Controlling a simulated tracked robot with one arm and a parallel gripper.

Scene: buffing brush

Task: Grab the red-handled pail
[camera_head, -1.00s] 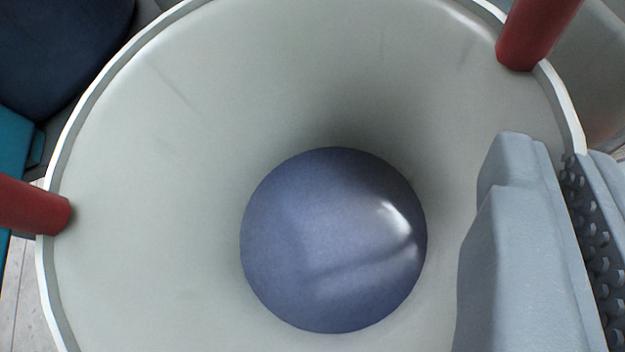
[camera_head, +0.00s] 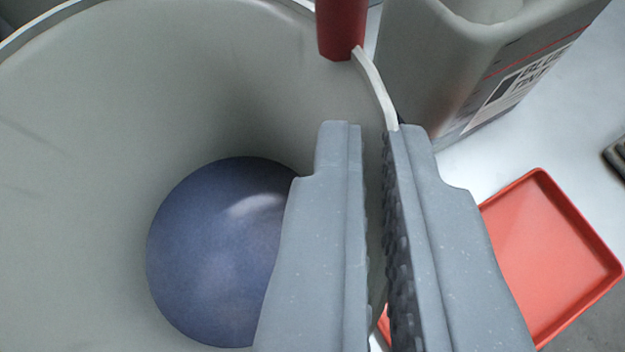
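The red-handled pail (camera_head: 70,90) fills the left of the view, pale grey and seen from above into its mouth. A red cylindrical handle part (camera_head: 341,28) stands at its far right rim. The rim runs up to the right fingertip and is hidden behind that finger. The two ridged fingers are close together with a narrow gap; whether they pinch the wall is unclear.
A grey jug (camera_head: 425,70) with a printed label stands close behind the pail on the right. A red tray (camera_head: 540,260) lies to the right of my gripper. A dark object (camera_head: 617,155) is cut off at the right edge. White surface between them is clear.

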